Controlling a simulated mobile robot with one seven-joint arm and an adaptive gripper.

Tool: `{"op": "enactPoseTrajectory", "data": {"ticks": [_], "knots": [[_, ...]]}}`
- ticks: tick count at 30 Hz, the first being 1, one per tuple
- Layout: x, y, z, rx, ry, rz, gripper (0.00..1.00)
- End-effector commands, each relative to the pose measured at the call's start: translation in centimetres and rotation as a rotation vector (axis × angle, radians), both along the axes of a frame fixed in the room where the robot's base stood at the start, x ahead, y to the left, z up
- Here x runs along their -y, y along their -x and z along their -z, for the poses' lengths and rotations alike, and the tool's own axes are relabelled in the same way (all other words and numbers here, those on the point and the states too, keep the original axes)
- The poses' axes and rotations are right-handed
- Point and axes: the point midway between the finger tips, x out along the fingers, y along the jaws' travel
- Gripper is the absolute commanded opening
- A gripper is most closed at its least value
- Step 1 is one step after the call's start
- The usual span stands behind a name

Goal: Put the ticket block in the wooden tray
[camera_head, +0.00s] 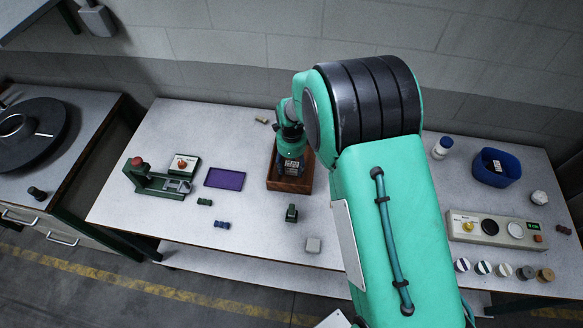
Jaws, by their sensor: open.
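The wooden tray (273,184) is a brown, open box in the middle of the table. My gripper (290,172) is open and points down over the tray, seen small below my green arm. It covers most of the tray's inside, so I cannot tell what lies there or how high the fingertips are. I cannot surely pick out the ticket block. A small tan piece (262,121) lies behind the tray.
A blue bin (497,168) and a control panel (493,229) stand right. My arm hides the middle right.

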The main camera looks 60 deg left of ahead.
Motion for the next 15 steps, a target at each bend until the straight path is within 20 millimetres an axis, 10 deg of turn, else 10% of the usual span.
{"op": "enactPoseTrajectory", "data": {"ticks": [15], "knots": [[0.0,0.0,-8.1,0.0,-0.001,0.0,0.55]]}}
